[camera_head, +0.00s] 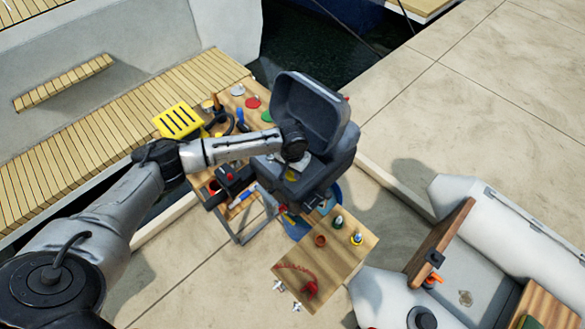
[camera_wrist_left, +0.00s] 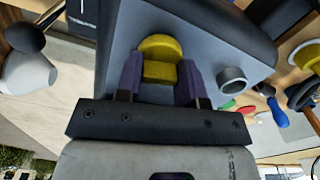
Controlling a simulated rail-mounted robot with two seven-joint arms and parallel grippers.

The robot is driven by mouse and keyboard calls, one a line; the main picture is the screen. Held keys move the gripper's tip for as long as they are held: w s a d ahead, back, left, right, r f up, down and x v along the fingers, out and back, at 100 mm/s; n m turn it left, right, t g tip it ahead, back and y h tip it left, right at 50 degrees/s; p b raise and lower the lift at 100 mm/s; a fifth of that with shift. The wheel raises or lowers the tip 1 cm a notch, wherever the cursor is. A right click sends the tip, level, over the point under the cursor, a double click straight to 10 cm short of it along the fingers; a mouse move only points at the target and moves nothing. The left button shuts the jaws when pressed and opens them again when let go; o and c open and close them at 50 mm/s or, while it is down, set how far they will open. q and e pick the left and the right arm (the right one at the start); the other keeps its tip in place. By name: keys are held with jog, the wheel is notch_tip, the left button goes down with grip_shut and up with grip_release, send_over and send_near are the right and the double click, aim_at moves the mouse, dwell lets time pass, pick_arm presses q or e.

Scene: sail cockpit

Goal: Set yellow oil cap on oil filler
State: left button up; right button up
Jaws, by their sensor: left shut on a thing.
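My left gripper (camera_wrist_left: 160,75) is shut on the yellow oil cap (camera_wrist_left: 160,47), which sits between its two purple fingers in the left wrist view. A grey surface lies behind the cap; I cannot tell whether the cap touches it. A short grey open tube (camera_wrist_left: 233,81), possibly the oil filler, stands on that surface to the right of the fingers. In the head view the left arm reaches over the dark grey motor housing (camera_head: 318,176), with its lid (camera_head: 308,108) tilted open. The yellow cap shows small there (camera_head: 291,175), partly hidden. My right gripper is out of view.
A wooden bench (camera_head: 262,124) with a yellow tray (camera_head: 178,121) and several tools stands behind the arm. A small wooden table (camera_head: 335,262) with bottles and a red coil is in front. A grey inflatable boat (camera_head: 500,235) lies at the right. Open paving is beyond.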

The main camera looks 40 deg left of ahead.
pick_arm(q)
jog(key=shift+f, duration=0.4)
jog(key=o, duration=0.6)
jog(key=shift+r, duration=0.2)
notch_tip(320, 180, up, 4)
jog(key=p, duration=0.5)
notch_tip(320, 180, up, 4)
jog(key=p, duration=0.5)
notch_tip(320, 180, up, 3)
jog(key=p, duration=0.3)
jog(key=shift+f, duration=0.15)
